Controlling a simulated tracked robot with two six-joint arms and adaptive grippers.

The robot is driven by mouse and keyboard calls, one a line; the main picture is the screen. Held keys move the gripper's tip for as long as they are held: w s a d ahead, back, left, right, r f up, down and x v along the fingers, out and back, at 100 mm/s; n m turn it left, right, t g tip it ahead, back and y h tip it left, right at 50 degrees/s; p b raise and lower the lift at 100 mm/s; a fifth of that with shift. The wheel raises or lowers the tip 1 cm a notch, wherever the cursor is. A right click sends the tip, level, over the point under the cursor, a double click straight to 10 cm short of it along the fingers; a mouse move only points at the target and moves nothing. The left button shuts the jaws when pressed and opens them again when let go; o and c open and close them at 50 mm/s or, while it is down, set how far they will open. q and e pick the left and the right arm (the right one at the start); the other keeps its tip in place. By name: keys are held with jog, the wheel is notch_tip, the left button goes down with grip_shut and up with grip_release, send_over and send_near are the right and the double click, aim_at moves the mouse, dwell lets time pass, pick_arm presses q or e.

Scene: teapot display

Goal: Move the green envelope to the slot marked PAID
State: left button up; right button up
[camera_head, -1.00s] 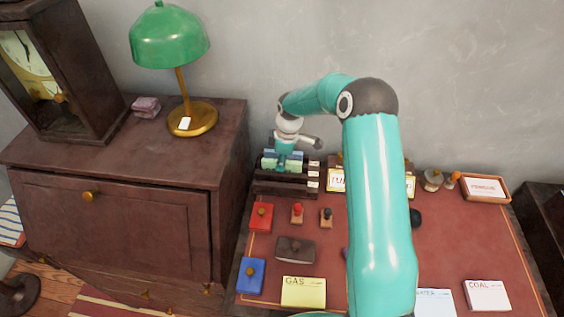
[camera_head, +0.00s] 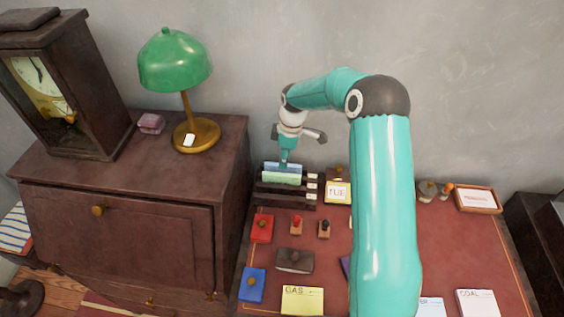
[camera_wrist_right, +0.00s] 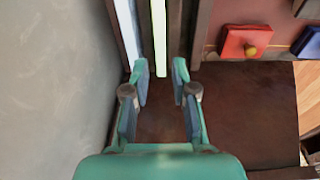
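A dark wooden letter rack (camera_head: 264,190) stands at the back left of the desk, with small white labels (camera_head: 312,186) on its right side, too small to read. The green envelope (camera_head: 281,179) stands in the rack, in front of a blue envelope (camera_head: 282,167). My right gripper (camera_head: 284,162) is over the rack, just above the envelopes. In the right wrist view its two fingers (camera_wrist_right: 162,72) are apart, with gaps beside the end of the green envelope (camera_wrist_right: 159,35). The blue envelope (camera_wrist_right: 127,25) is left of it there. My left gripper is not in view.
A wooden cabinet (camera_head: 120,235) with a green lamp (camera_head: 174,62) and clock stands left of the rack. A TUE calendar (camera_head: 338,193) is right of it. Stamps, a red box (camera_head: 262,229) and a GAS paper (camera_head: 302,300) lie in front. The wall is close behind.

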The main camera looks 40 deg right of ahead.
jog(key=r, duration=0.2)
jog(key=r+p, duration=0.1)
jog(key=shift+s+d+r, duration=0.15)
jog(key=shift+s+r, duration=0.05)
jog(key=shift+r, duration=0.15)
jog(key=shift+s, duration=0.1)
